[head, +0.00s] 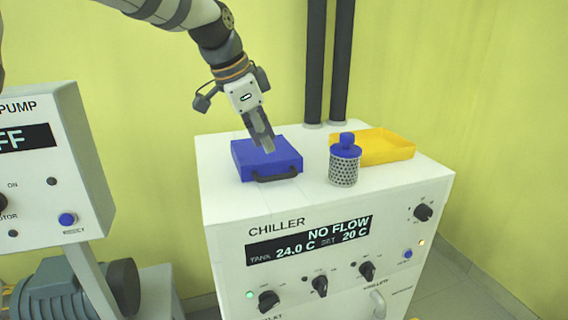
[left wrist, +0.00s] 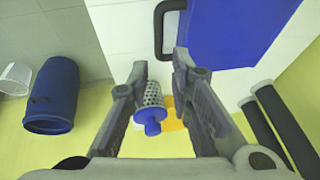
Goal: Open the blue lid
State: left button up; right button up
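The blue lid (head: 262,152) lies shut on top of the white chiller, with a dark handle (head: 277,177) along its front edge. My left gripper (head: 267,146) points down just above the lid, behind the handle. In the left wrist view, its two fingers (left wrist: 161,66) are apart with nothing held between them. The lid (left wrist: 235,32) fills the upper right there, and the handle (left wrist: 160,30) shows beyond the fingertips, apart from them. Whether a finger touches the lid is unclear. My right gripper is in neither view.
A perforated metal strainer with a blue top (head: 345,165) stands right of the lid, before a yellow tray (head: 389,145). Two dark pipes (head: 315,70) rise behind the chiller. A pump panel (head: 60,165) stands at left. A blue barrel (left wrist: 53,97) shows in the wrist view.

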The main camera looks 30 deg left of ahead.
aim_at(278, 176)
pick_arm(q)
jog(key=x, duration=0.9)
jog(key=shift+s, duration=0.15)
grip_shut()
